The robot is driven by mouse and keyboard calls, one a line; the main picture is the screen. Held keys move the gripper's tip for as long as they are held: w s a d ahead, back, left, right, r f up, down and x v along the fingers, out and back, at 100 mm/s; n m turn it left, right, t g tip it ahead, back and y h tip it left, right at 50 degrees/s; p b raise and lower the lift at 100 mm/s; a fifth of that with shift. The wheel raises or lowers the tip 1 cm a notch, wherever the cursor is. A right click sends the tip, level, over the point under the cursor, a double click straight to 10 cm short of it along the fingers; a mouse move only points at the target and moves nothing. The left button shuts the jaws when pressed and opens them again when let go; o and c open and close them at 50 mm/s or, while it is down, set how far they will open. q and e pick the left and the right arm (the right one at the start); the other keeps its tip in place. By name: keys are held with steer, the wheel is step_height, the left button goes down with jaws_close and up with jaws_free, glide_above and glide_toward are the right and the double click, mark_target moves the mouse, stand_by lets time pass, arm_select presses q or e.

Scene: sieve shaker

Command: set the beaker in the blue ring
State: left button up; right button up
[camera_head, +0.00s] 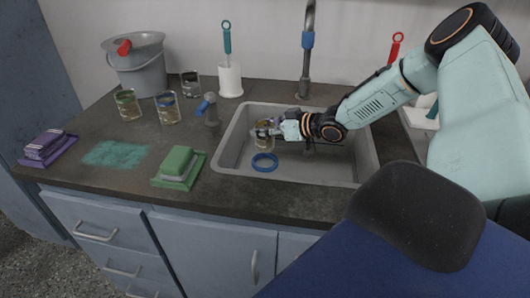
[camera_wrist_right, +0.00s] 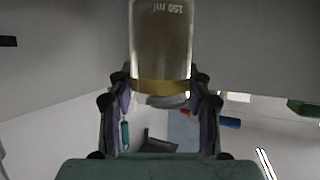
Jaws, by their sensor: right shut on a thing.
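A glass beaker (camera_head: 262,142) is in the sink, held by my right gripper (camera_head: 268,133). In the right wrist view the beaker (camera_wrist_right: 161,45) stands between the two fingers, with a "150 ml" mark and a yellowish band near the gripper. My right gripper (camera_wrist_right: 160,105) is shut on it. The blue ring (camera_head: 265,162) lies on the sink floor, just in front of and below the beaker in the head view. Whether the beaker touches the sink floor cannot be told. My left gripper is not in view.
The grey sink (camera_head: 228,150) has walls around the ring. Several other beakers (camera_head: 167,108) stand on the counter to the left, near a grey bucket (camera_head: 138,75). A faucet (camera_head: 307,60) rises behind the sink.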

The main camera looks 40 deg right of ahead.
mark_target(272, 146)
steer(key=shift+f+b, duration=2.05)
steer(key=shift+f, duration=1.1)
steer(key=shift+s+f, duration=0.1)
steer(key=shift+f, duration=0.1)
steer(key=o, duration=1.1)
steer(key=shift+o, duration=0.2)
